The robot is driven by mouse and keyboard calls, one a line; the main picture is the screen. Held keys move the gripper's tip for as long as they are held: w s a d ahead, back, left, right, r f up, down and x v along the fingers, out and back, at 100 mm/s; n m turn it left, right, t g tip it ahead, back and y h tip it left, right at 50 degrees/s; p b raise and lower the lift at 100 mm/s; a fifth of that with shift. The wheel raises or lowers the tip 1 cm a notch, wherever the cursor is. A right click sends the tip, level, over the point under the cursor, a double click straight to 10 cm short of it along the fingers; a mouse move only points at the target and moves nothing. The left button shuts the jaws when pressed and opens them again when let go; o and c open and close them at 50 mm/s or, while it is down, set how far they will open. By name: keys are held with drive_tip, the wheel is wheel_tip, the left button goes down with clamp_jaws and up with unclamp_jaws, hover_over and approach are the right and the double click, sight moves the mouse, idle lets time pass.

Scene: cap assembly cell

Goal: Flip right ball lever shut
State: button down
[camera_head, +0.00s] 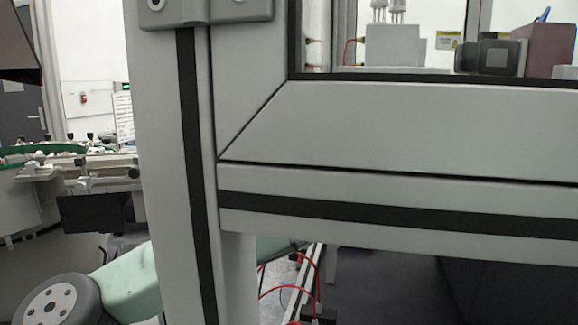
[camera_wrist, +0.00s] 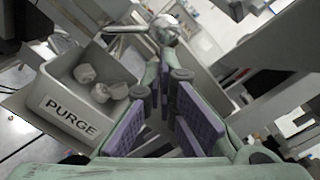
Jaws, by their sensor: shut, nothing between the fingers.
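In the wrist view, my gripper (camera_wrist: 167,88) has purple pads on pale green fingers and is shut with nothing held. A shiny rounded metal part (camera_wrist: 165,29) with a thin rod running left from it lies just beyond the fingertips. It may be the ball lever, but I cannot tell whether it is the right one or how it is set. I cannot tell whether the fingers touch it. Neither the gripper nor a clear lever shows in the head view, where a grey machine frame (camera_head: 400,130) fills most of the picture.
A grey bin (camera_wrist: 62,110) labelled PURGE, holding several whitish pieces (camera_wrist: 100,92), stands left of the fingers. Grey machine parts crowd the right side. In the head view, red cables (camera_head: 305,275) run below the frame and a bench with equipment (camera_head: 75,180) stands at left.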

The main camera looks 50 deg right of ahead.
drive_tip(key=shift+r+n+b, duration=0.35)
drive_tip(key=shift+n+b, duration=0.05)
drive_tip(key=shift+n, duration=0.4)
drive_tip(key=shift+w+a+r+n+y+b, duration=0.2)
drive_tip(key=shift+r+n, duration=0.25)
drive_tip(key=shift+n, duration=0.45)
drive_tip(key=shift+w+a+r+n+b, duration=0.1)
drive_tip(key=shift+a+r+n+b, duration=0.25)
drive_tip(key=shift+n, duration=0.55)
drive_tip(key=shift+w+a+r+n+y+b, duration=0.15)
drive_tip(key=shift+r+n, duration=0.4)
drive_tip(key=shift+n, duration=0.35)
drive_tip(key=shift+s, duration=0.1)
drive_tip(key=v, duration=1.1)
drive_tip(key=shift+s+a, duration=0.3)
drive_tip(key=shift+a, duration=0.05)
